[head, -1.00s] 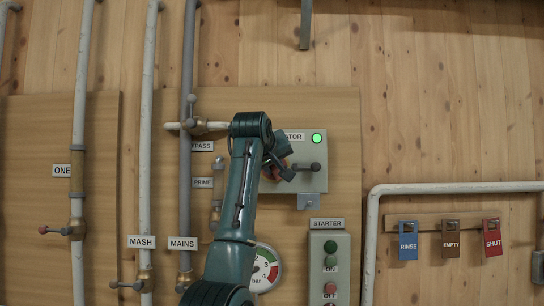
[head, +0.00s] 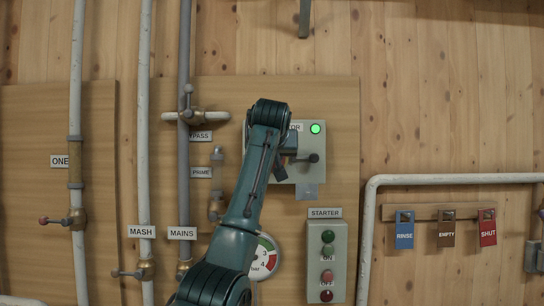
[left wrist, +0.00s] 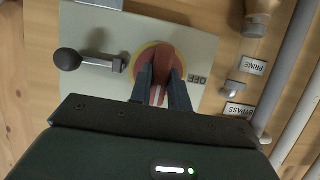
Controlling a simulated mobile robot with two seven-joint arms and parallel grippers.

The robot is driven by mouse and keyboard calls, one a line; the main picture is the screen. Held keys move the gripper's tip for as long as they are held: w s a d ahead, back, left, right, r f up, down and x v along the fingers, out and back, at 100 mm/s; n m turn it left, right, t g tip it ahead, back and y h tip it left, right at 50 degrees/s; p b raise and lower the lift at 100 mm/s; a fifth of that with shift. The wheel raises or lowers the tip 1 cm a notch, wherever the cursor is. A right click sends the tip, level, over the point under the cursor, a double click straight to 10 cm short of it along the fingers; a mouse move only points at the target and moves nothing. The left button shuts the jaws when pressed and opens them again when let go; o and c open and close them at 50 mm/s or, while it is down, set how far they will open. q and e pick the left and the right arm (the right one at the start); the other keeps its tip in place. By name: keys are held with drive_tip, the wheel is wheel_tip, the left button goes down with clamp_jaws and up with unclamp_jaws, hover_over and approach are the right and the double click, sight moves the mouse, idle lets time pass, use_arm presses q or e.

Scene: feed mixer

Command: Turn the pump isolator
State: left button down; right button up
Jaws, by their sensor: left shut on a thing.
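The pump isolator is a red rotary handle (left wrist: 158,60) on a yellow ring, on a pale grey box (head: 307,165). In the head view my arm hides the handle and part of the box's label, leaving its last letters. My left gripper (head: 284,162) is at the box's left part. In the left wrist view my left gripper (left wrist: 160,92) has its two dark fingers on either side of the red handle, shut on it. An OFF label (left wrist: 197,79) sits beside the ring. My right gripper is in neither view.
A black-knobbed lever (head: 313,158) and lit green lamp (head: 315,128) are on the box's right side. A starter panel (head: 327,262) with several buttons is below. Pipes with valves (head: 186,117) stand left.

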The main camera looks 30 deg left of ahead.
use_arm(q)
drive_tip(key=c, duration=1.3)
unclamp_jaws()
drive_tip(key=b+v, duration=0.4)
drive_tip(key=v, duration=0.9)
drive_tip(key=shift+r, duration=0.15)
